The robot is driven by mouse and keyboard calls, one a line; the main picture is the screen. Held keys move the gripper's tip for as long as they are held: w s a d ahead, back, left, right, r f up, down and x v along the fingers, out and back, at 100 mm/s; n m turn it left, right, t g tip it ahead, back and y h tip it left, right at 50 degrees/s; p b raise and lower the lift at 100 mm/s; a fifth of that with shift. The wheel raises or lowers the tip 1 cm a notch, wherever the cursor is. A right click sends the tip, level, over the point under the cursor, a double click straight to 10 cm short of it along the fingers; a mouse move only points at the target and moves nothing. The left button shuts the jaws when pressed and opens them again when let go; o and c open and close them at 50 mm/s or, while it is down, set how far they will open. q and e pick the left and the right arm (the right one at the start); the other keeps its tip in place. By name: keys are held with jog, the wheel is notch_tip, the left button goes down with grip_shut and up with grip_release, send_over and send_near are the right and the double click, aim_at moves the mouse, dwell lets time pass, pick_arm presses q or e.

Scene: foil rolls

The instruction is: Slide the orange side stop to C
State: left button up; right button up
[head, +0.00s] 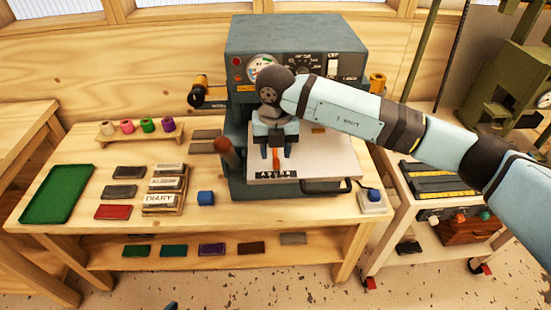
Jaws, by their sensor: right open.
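The orange side stop (276,158) is a small upright orange piece on the white bed (330,165) of the grey press. A dark label strip with white letters (277,175) lies at the bed's front edge, just below the stop; the letters are too small to read surely. My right gripper (276,152) points down over the bed, open, with one finger on each side of the stop in the picture. I cannot tell whether either finger touches it. A small dark tip at the bottom edge may be my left gripper (171,306).
The grey press (290,35) stands above and behind my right gripper. A red-knobbed lever (227,152) is close on its left. A black handle (327,186) juts from the bed's front.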

notch_tip(320, 180, up, 10)
jog(key=b, duration=0.1)
jog(key=shift+r+b, duration=0.2)
jog(key=shift+b, duration=0.1)
